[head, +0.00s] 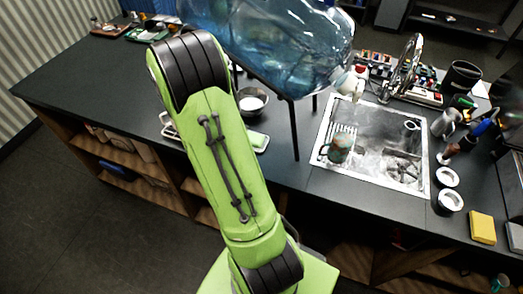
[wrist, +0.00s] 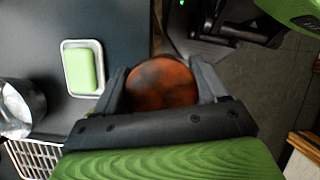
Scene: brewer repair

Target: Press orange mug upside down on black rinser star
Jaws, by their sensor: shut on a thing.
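In the wrist view my gripper (wrist: 162,78) is shut on the orange mug (wrist: 162,84). Its round, dark-mottled orange face shows between the two fingers; I cannot tell whether this is the base or the mouth. The mug appears by the front edge of the dark counter, with floor beyond. In the head view my green arm hides the gripper and the mug.
A sink (head: 322,152) with a greenish mug (head: 338,149) is at right. Green soap (wrist: 82,69) and a metal vessel (wrist: 18,108) lie left of my gripper.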

